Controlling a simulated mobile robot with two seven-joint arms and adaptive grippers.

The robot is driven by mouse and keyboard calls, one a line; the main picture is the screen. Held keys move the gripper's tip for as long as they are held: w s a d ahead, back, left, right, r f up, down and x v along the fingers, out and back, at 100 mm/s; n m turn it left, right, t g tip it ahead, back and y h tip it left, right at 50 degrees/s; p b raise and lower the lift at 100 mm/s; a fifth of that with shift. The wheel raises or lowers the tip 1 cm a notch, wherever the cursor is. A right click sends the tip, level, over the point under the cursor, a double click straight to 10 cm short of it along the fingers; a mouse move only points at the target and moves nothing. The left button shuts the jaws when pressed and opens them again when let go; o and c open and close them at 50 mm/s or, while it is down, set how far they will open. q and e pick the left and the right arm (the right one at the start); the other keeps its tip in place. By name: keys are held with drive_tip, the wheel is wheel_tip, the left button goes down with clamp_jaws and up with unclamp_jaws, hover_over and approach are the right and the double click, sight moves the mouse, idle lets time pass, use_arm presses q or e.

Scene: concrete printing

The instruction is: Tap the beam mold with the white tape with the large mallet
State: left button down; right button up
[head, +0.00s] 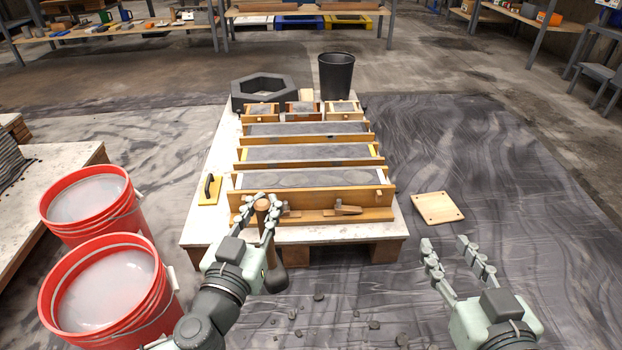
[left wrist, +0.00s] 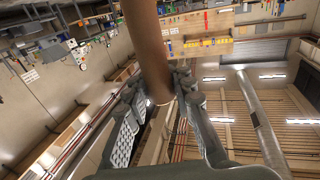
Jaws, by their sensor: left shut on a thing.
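My left gripper (head: 261,208) is shut on the wooden handle (left wrist: 150,45) of the mallet, at the front edge of the low table. The mallet's dark head (head: 275,280) hangs low beside my left wrist, partly hidden by it. Three long wooden beam molds filled with grey concrete lie across the table. The nearest beam mold (head: 310,179) has small white strips at its ends, which look like the white tape. The middle mold (head: 308,153) has yellow at its ends. My left fingers are just in front of the nearest mold's left end. My right gripper (head: 451,252) is open and empty, right of the table.
Small molds (head: 302,108), a dark hexagonal form (head: 264,91) and a black bucket (head: 337,75) stand at the back of the table. Red buckets (head: 108,285) stand left. A wooden board (head: 437,208) lies on the floor at right.

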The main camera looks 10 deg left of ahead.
use_arm(q)
drive_tip(key=shift+r+p, duration=0.75)
drive_tip(key=shift+p, duration=0.1)
wheel_tip(320, 180, up, 3)
drive_tip(key=p, duration=0.4)
drive_tip(key=shift+f, duration=0.15)
use_arm(e)
drive_tip(key=s+d+f+m+g+h, duration=0.1)
drive_tip(key=s+d+f+g+h, duration=0.4)
drive_tip(key=s+d+f+g, duration=0.6)
drive_tip(key=s+d+f, duration=0.2)
drive_tip(key=d+f, duration=0.2)
drive_tip(key=f, duration=0.2)
drive_tip(key=shift+m+h, duration=0.4)
drive_tip(key=shift+d, duration=0.1)
